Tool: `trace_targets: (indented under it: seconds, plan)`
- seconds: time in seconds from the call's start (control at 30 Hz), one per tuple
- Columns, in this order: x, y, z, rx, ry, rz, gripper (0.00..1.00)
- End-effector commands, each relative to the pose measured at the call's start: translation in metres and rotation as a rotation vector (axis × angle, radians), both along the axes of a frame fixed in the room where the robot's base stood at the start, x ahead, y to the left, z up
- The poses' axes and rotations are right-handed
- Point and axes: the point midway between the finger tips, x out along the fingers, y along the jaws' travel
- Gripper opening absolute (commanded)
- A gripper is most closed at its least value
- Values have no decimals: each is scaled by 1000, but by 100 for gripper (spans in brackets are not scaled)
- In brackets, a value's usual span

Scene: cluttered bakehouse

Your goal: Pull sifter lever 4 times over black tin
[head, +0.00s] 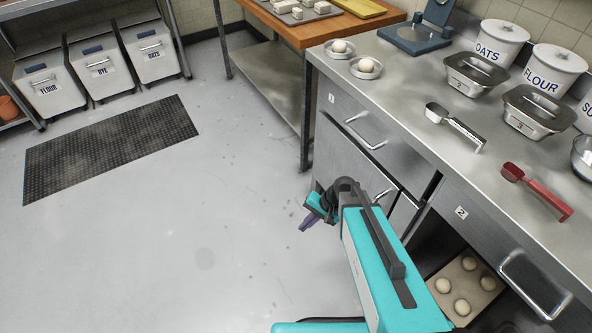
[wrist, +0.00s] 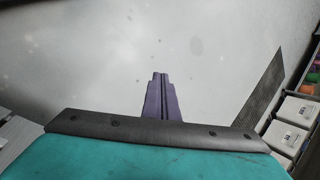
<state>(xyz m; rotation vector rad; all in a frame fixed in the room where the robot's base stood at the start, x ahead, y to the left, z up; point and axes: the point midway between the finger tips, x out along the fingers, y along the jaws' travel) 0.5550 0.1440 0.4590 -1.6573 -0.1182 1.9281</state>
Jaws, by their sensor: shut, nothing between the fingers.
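My gripper (head: 307,223) is shut and empty. It hangs over the open floor, left of the steel counter's drawers and well away from the worktop. The wrist view shows its two purple fingers (wrist: 160,78) pressed together, with bare floor behind them. I see no sifter, no lever and no black tin in either view. Two grey metal loaf tins, a far one (head: 477,75) and a near one (head: 537,112), stand on the counter.
The steel counter (head: 430,87) holds a metal scoop (head: 455,127), a red scoop (head: 537,190), eggs in small dishes (head: 366,68), a blue scale (head: 415,38) and labelled canisters (head: 555,73). Dough balls sit on a tray (head: 445,286) below. The floor is clear around a black mat (head: 110,148).

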Motion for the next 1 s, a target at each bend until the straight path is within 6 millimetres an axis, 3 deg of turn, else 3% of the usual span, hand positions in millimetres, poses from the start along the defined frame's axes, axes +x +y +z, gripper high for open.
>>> trace_targets:
  seconds: [0.03, 0.2, 0.4, 0.53, 0.73, 1.0]
  plan:
    - [-24, -11, -17, -36, 26, 30, 0]
    - [-91, -47, -59, -152, 101, 146, 0]
    - [-170, -90, -93, -273, 198, 291, 0]
    - [-213, -114, -106, -334, 255, 376, 0]
    - [-247, -141, -113, -384, 304, 450, 0]
    - [-252, -145, -115, -393, 314, 466, 0]
